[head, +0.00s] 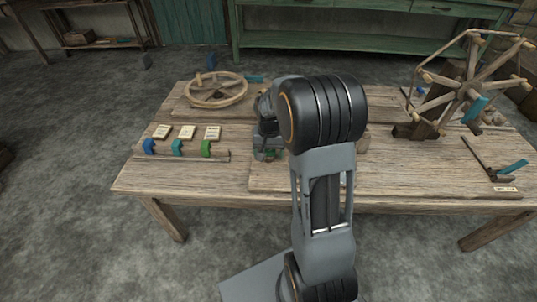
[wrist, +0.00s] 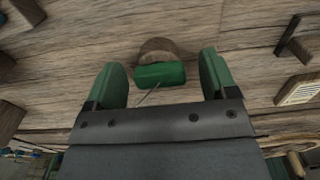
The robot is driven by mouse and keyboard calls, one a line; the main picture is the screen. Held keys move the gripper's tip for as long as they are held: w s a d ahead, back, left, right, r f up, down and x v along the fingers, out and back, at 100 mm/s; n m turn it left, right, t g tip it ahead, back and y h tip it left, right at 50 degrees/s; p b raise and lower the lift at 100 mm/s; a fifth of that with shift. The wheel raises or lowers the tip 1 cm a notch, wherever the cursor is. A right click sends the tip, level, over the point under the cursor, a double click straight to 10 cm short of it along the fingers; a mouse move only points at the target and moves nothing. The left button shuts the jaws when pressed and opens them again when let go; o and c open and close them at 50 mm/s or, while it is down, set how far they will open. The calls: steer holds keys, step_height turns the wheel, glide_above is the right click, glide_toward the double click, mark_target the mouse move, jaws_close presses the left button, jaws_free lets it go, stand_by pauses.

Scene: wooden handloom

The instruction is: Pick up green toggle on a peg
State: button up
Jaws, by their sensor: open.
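The green toggle (wrist: 160,74) is a small block in the wrist view, at a round wooden peg (wrist: 158,48). A thin line runs from it toward my gripper. My gripper (wrist: 164,90) is open, with one green finger on each side of the toggle and a gap on both sides. In the head view my gripper (head: 268,152) is low over the middle of the table, left of my arm. Green shows there, but I cannot tell finger from toggle.
On the wooden table (head: 400,182), blue (head: 149,147), teal (head: 177,148) and green (head: 207,148) hooked pieces stand by cards at left. A wooden wheel (head: 216,90) lies behind them. A large spoked wheel (head: 470,85) stands at right. My arm hides part of the table.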

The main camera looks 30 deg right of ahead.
steer(key=c, duration=1)
steer(key=shift+r, duration=0.15)
